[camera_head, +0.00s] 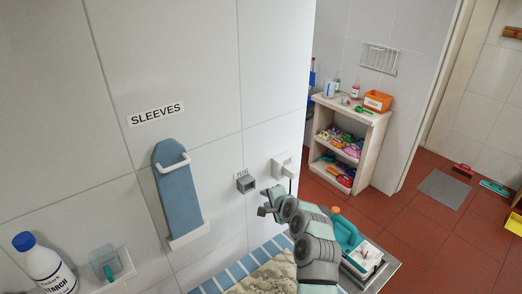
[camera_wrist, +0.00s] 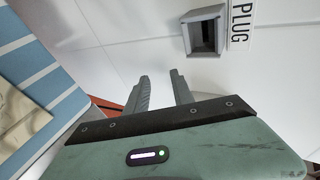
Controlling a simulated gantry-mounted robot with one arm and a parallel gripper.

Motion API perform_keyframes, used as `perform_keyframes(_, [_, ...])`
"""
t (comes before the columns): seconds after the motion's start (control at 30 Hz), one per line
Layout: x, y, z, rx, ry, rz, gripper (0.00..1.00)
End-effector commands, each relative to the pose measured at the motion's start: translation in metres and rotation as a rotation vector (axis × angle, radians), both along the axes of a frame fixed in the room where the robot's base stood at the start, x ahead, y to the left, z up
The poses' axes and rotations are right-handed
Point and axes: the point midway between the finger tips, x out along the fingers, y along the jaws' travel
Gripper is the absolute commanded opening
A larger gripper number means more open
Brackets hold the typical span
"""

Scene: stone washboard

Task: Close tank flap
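My gripper (camera_head: 265,208) is at the wall, just below a small grey box. In the wrist view, the two fingers of my gripper (camera_wrist: 160,77) are apart with nothing between them. The grey box (camera_head: 245,184), labelled PLUG, is on the white tiled wall. In the wrist view, the box (camera_wrist: 205,33) is an open-fronted hollow beyond the fingertips, and they do not touch it. A white wall fitting (camera_head: 283,164) with a short downward piece is to its right. No part is clearly recognisable as a tank flap.
A blue board (camera_head: 178,195) with a white handle hangs under the SLEEVES sign. A starch bottle (camera_head: 45,266) stands at lower left. A blue-and-white striped surface (camera_head: 240,270) lies below my arm, with a teal bottle (camera_head: 345,232) to the right. Shelves (camera_head: 350,140) stand farther back.

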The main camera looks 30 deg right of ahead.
Motion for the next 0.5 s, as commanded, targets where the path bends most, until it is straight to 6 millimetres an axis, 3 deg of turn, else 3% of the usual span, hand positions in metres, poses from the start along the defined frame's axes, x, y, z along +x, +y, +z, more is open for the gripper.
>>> perform_keyframes(0.5, [0.035, -0.002, 0.100, 0.168, -0.324, -0.056, 0.29])
